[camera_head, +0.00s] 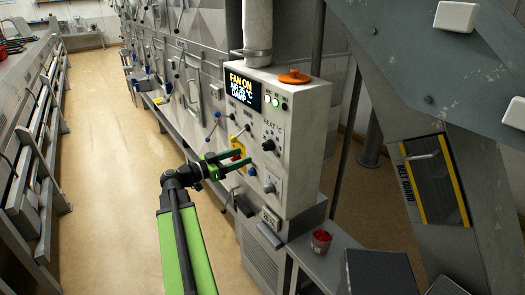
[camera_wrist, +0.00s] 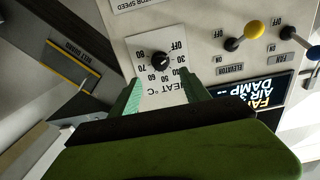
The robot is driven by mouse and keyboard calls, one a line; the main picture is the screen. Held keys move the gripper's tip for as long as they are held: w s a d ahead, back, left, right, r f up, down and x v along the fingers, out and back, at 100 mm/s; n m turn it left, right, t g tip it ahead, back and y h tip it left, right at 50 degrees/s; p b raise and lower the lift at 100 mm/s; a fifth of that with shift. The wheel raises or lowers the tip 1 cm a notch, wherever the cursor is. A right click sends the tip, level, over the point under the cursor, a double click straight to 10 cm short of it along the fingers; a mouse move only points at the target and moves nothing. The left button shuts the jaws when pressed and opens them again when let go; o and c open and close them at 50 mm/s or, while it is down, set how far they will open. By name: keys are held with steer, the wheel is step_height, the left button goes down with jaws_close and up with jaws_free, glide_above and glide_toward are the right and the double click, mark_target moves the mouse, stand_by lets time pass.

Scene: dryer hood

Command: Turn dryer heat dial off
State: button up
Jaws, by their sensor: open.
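The heat dial (camera_head: 268,145) is a small black knob on the front of the grey control box. In the wrist view the dial (camera_wrist: 161,61) sits upside down on a white scale plate, with numbers from 30 to 80 and an OFF mark at the picture's upper right. A small pale mark shows on the knob, but its exact setting is too small to tell. My gripper (camera_head: 247,156) has green fingers, spread apart and empty, just left of and below the dial. In the wrist view my gripper (camera_wrist: 160,92) has one finger each side of the plate's lower part, apart from the knob.
The control box's display (camera_head: 243,89) reads FAN ON. A yellow-knobbed lever (camera_wrist: 255,29) and a blue-knobbed lever (camera_wrist: 313,52) stick out beside the dial. A grey knob (camera_head: 269,187) sits lower on the box.

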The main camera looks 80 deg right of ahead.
mark_target(264, 148)
steer(key=x, duration=1)
steer(key=shift+s+d, duration=0.1)
jaws_close()
